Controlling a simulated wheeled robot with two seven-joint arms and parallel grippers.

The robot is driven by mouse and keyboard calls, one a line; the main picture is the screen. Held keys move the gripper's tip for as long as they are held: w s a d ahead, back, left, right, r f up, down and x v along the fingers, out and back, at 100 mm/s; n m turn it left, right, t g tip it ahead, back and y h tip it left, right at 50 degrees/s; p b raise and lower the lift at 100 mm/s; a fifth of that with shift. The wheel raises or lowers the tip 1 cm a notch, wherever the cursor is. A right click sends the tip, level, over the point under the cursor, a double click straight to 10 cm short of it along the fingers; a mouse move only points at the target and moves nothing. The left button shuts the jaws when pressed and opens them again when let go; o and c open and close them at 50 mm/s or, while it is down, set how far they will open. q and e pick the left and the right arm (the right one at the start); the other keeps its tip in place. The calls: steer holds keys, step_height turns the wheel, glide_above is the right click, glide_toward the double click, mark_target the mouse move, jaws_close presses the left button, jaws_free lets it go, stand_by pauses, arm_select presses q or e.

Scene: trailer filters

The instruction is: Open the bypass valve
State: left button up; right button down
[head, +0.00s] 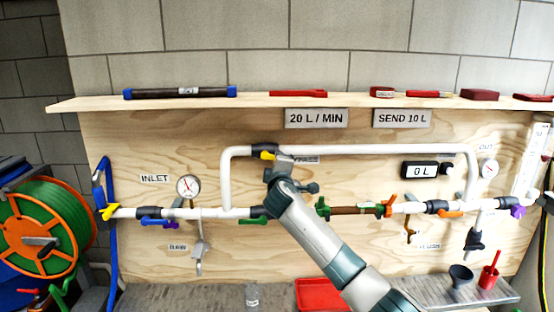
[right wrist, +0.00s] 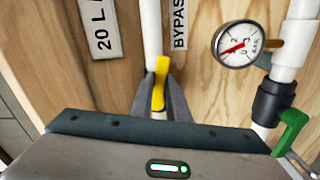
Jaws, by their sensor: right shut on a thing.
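The bypass valve, with its yellow handle (head: 267,155), sits at the left end of the upper white pipe, beside the partly hidden BYPASS label (head: 305,160). My right gripper (head: 275,161) reaches up to it from the lower right and covers part of the valve. In the right wrist view the yellow handle (right wrist: 160,85) stands between the two dark fingers (right wrist: 160,98), which are shut on it. There the handle looks roughly in line with the white pipe (right wrist: 151,30); its exact angle is hard to tell. My left gripper is not in view.
A pressure gauge (right wrist: 236,45) and a green handle (right wrist: 291,130) are near the gripper in the wrist view. The lower pipe carries a blue handle (head: 158,222) and an orange handle (head: 449,214). A shelf (head: 270,103) runs above; the bench holds a red tray (head: 318,293).

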steer(key=shift+r+n+p, duration=0.45)
steer(key=shift+n+p, duration=0.25)
steer(key=shift+n, duration=0.5)
steer(key=c, duration=1.7)
jaws_free()
steer(key=shift+s, duration=0.1)
steer(key=s+b, duration=0.5)
steer(key=s, duration=1.2)
steer(key=shift+s+b, duration=0.1)
steer(key=shift+b, duration=0.3)
steer(key=shift+f, duration=0.1)
